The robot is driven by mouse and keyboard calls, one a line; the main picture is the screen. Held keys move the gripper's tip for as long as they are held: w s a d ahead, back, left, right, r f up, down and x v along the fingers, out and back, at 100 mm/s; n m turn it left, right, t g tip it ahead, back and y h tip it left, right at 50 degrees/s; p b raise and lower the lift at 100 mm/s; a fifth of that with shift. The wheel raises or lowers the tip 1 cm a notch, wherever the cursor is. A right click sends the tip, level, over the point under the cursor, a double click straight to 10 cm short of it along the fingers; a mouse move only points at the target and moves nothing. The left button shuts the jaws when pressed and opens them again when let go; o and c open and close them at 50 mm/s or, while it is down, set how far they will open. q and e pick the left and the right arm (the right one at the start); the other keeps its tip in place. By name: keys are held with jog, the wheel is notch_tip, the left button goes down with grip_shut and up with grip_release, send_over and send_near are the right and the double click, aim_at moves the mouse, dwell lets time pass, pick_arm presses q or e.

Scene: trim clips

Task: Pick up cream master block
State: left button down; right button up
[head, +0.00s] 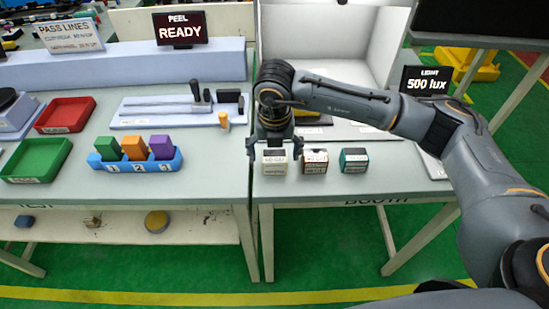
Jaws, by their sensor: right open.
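The cream master block (274,162) sits on the right-hand table near its front edge, leftmost in a row of three small blocks. My right gripper (274,150) points down over it, with one finger on each side of its upper part. The right gripper is open, and I cannot tell whether the fingers touch the block. A brown-and-white block (314,161) stands to its right, and a dark green block (354,160) stands further right. My left gripper is not in view.
A white light booth (385,45) stands behind the blocks. A "500 lux" display (425,82) is at right. On the left table are a blue numbered rack (137,165) with coloured pieces, a red tray (65,115) and a green tray (37,160).

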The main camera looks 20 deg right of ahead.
jog(key=shift+w+d+f, duration=0.1)
jog(key=shift+f, duration=0.5)
jog(key=shift+w+d+f, duration=0.1)
jog(key=shift+f, duration=0.7)
jog(key=shift+a, duration=0.1)
jog(key=c, duration=1.3)
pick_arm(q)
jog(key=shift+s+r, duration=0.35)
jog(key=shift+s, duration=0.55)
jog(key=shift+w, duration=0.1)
pick_arm(e)
jog(key=shift+r, duration=0.15)
